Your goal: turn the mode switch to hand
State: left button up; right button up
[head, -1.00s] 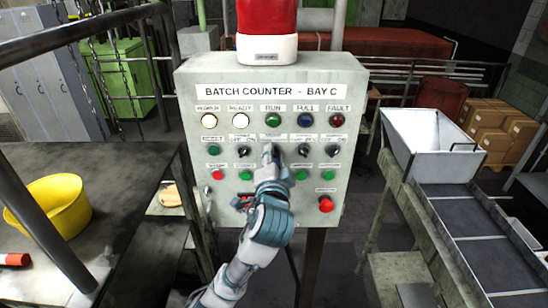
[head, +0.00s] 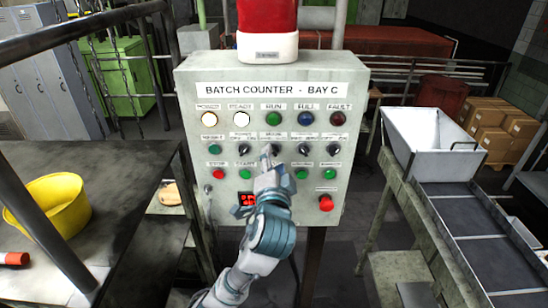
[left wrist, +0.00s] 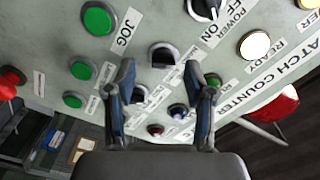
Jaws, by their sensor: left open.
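The mode switch (head: 275,149) is a black selector knob in the middle of the second row on the grey panel (head: 355,110). Its label is too small to read fully, and its pointer's direction is unclear. My left gripper (head: 269,155) is in front of the panel, just at or below this knob. In the left wrist view a dark knob (left wrist: 163,55), apparently the same switch, sits just beyond and between the two spread fingertips (left wrist: 160,70). The fingers are open and hold nothing. Contact with the knob cannot be told. My right gripper does not show.
The power switch (head: 244,150) is close on the left, and another black selector (head: 304,149) is on the right. A table with a yellow bucket (head: 55,208) stands left, a conveyor (head: 470,215) right.

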pick_arm(q)
jog(key=s, duration=0.9)
jog(key=shift+s, duration=0.2)
jog(key=shift+f, duration=0.15)
